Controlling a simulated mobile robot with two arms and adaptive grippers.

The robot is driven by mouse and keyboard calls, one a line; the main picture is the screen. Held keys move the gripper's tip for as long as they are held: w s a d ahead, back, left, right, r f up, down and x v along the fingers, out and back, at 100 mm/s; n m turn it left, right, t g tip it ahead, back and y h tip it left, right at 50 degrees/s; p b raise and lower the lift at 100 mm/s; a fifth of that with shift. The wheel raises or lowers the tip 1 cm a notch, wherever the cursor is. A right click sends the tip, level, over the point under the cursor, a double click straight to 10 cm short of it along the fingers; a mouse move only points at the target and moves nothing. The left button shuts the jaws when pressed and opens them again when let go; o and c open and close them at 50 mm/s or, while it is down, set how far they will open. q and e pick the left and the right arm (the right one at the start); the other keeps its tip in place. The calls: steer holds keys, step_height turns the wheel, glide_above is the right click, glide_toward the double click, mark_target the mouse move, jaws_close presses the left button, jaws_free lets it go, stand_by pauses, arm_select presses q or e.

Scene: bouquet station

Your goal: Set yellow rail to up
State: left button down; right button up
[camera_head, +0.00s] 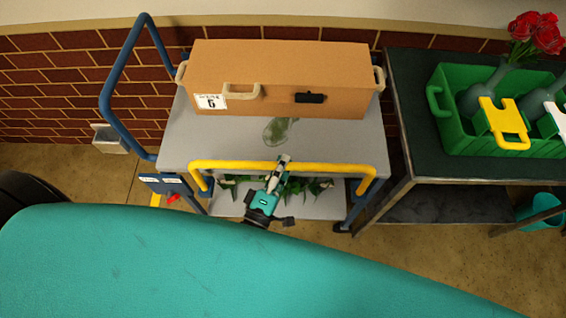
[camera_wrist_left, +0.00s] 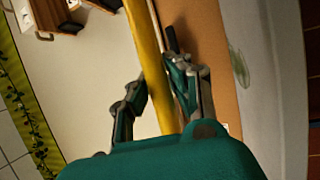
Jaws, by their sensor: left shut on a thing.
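The yellow rail (camera_head: 325,169) runs across the front of the grey cart (camera_head: 205,135), with its bent ends at blue brackets on both sides. In the head view its bar shows higher than its ends and overlaps the front of the top deck. My left gripper (camera_head: 282,163) is at the middle of the bar, shut on it. In the left wrist view the yellow rail (camera_wrist_left: 147,45) passes between the two fingers of the left gripper (camera_wrist_left: 158,85). My right gripper is in neither view.
A large cardboard-coloured case (camera_head: 290,75) with handles stands on the cart's top deck. Green leafy stems (camera_head: 305,186) show on the lower shelf. A blue push handle (camera_head: 122,70) rises at left. A dark table (camera_head: 412,110) with a green crate (camera_head: 445,125) stands at right.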

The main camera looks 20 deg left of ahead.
arm_select(q)
steer(key=c, duration=1.3)
jaws_free()
steer(key=shift+r, duration=0.45)
steer(key=shift+c, duration=0.2)
steer(key=shift+o, duration=0.9)
steer(key=shift+f, duration=0.15)
steer(key=shift+s+f, duration=0.15)
steer(key=shift+s, duration=0.15)
steer(key=v, duration=1.1)
steer(key=shift+s, duration=0.2)
